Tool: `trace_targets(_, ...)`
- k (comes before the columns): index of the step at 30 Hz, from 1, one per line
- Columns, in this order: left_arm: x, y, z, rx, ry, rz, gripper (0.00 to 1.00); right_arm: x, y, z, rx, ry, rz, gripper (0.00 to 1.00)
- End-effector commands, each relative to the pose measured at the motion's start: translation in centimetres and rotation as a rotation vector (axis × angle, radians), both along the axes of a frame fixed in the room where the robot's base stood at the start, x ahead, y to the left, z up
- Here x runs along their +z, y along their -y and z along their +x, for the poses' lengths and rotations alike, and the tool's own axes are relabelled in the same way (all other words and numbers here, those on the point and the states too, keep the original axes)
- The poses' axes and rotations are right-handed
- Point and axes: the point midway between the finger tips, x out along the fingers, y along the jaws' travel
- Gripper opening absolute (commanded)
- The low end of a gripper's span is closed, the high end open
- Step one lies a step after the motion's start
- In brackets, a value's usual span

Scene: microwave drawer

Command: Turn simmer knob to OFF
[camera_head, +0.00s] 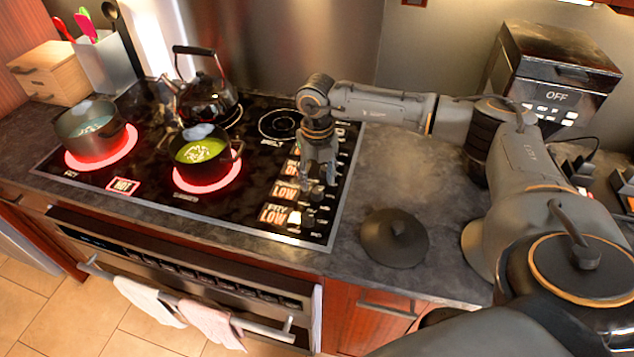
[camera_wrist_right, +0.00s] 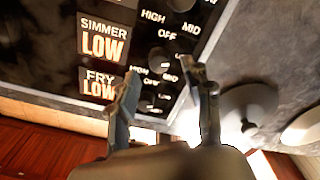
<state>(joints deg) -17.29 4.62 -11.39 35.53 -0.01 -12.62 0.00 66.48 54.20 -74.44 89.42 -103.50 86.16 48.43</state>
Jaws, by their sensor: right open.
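The simmer knob (camera_wrist_right: 160,58) is a dark round knob at the right side of the black glass cooktop (camera_head: 240,212). It sits under HIGH, OFF and MID markings, in the row of the lit SIMMER LOW display (camera_wrist_right: 103,40). My right gripper (camera_head: 318,178) points down over the knob column. In the wrist view the right gripper (camera_wrist_right: 160,72) is open, with one fingertip on each side of the knob; I cannot tell whether they touch it. The FRY LOW display (camera_wrist_right: 100,83) is in the row nearer the front. My left gripper is not in view.
A grey pot (camera_head: 92,122) and a dark pot with green soup (camera_head: 203,152) stand on glowing red burners. A black kettle (camera_head: 208,98) stands behind. A dark lid (camera_head: 394,238) lies on the counter. A dark appliance (camera_head: 540,75) showing OFF stands at the back right.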

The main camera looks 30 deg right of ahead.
Motion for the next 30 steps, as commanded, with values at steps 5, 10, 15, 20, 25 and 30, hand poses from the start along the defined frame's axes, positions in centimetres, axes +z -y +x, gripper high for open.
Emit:
trace_targets(5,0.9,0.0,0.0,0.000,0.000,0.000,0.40,-2.5,-0.1,0.0,0.001,-0.001,0.001,0.50)
trace_targets(10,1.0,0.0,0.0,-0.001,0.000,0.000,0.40,-3.6,-0.1,0.0,0.001,0.000,0.001,0.50)
trace_targets(15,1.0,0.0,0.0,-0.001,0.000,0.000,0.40,-3.8,-0.1,0.0,0.001,0.001,0.001,0.50)
trace_targets(20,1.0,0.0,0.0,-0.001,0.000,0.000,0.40,-3.8,-0.1,0.0,0.001,0.001,0.001,0.40)
trace_targets(25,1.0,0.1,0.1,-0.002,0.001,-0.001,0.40,-3.7,-0.1,0.0,0.001,0.001,0.001,0.05)
trace_targets(30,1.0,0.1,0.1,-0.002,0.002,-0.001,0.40,-3.8,-0.1,0.0,0.003,0.001,0.001,0.00)
